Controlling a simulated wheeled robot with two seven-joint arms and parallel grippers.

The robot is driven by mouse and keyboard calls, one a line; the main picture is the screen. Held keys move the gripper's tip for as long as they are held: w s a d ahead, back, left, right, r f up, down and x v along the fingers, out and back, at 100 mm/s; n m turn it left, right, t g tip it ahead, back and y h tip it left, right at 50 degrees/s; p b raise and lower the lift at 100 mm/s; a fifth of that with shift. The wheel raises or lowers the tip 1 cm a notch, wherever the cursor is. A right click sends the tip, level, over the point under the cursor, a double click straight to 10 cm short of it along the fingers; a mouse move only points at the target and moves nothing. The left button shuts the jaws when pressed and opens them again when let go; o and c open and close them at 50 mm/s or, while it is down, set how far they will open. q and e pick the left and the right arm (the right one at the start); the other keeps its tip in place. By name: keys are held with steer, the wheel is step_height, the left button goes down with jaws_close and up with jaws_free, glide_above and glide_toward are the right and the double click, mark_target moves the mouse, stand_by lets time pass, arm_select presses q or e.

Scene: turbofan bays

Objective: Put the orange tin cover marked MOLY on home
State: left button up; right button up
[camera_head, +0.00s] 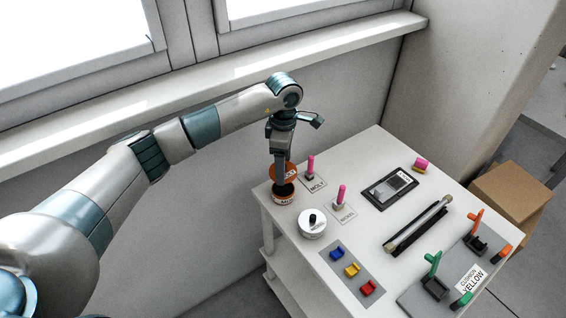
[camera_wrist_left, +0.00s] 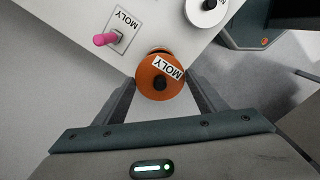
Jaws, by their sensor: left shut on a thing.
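The orange tin cover marked MOLY (camera_wrist_left: 160,68) has a black knob on top. My left gripper (camera_wrist_left: 162,88) is shut on it, one finger at each side. In the head view the cover (camera_head: 283,169) is held just above the MOLY tin (camera_head: 284,199), apart from it. The tin is open, with a dark inside and an orange band, and stands near the table's left corner. In the wrist view the cover hides most of the tin. My right gripper is not in view.
A white tin with a black-knobbed lid (camera_head: 313,223) stands close in front. A pink-handled brush (camera_head: 311,167) stands at the MOLY card, and another (camera_head: 341,196) beyond the white tin. A blue-grey pad (camera_head: 352,271) holds coloured blocks. The wall and window sill lie behind.

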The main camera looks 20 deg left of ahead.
arm_select(q)
steer(key=b, duration=0.2)
glide_above(284, 189)
steer(key=shift+a+f, duration=0.1)
steer(key=shift+f, duration=2.8)
steer(key=shift+b, duration=0.5)
steer(key=shift+f+b, duration=0.35)
steer(key=shift+b, duration=0.2)
steer(key=shift+f+b, duration=0.6)
steer(key=shift+b, duration=0.05)
steer(key=o, duration=1.5)
steer(key=shift+c, duration=0.2)
steer(key=shift+r+p, duration=1.15)
steer(key=shift+r, duration=2.35)
